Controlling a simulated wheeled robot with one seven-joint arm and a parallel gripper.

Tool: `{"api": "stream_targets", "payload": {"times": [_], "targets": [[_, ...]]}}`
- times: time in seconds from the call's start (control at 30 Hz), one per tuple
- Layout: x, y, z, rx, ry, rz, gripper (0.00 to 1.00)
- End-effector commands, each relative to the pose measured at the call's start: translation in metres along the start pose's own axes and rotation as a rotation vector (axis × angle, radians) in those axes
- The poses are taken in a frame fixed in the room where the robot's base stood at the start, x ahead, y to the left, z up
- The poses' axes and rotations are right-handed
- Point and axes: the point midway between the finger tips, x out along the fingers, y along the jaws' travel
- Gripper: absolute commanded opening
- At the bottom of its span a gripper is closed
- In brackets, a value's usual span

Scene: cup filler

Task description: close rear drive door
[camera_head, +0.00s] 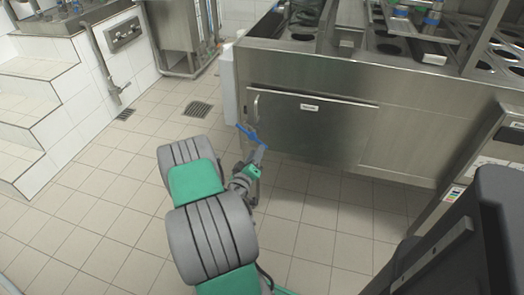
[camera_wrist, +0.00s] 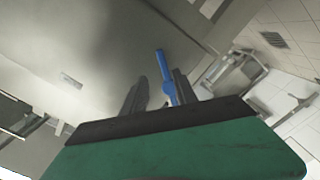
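The steel door (camera_head: 320,130) is a flat panel in the front of the long counter, with a white label near its top and an upright handle (camera_head: 256,108) at its left edge. It looks nearly in line with the front; I cannot tell whether it sits flush. My gripper (camera_head: 250,137) is low in front of the door's left edge; contact is unclear. In the wrist view my gripper (camera_wrist: 158,88) has its dark fingers apart, with a slim blue bar between them. The labelled panel, seemingly the door (camera_wrist: 110,65), fills the left of that view.
The steel counter (camera_head: 400,75) with round openings stands above the door. A grey machine (camera_head: 480,150) is at the right. White tiled steps (camera_head: 35,110) stand at the left. The tiled floor (camera_head: 110,220) is open between them, with a drain grate (camera_head: 198,109).

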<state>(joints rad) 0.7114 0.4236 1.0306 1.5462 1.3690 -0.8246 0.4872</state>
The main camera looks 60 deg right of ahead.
Motion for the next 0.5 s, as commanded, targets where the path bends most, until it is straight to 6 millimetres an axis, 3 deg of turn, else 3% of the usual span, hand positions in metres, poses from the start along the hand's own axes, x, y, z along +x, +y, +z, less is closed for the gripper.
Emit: {"api": "stream_targets", "payload": {"times": [0.07, 0.23, 0.5], "targets": [[-0.001, -0.006, 0.015, -0.052, 0.041, -0.006, 0.35], [0.011, -0.005, 0.014, -0.073, 0.062, -0.010, 0.35], [0.060, -0.005, 0.011, -0.070, 0.061, -0.008, 0.35]]}}
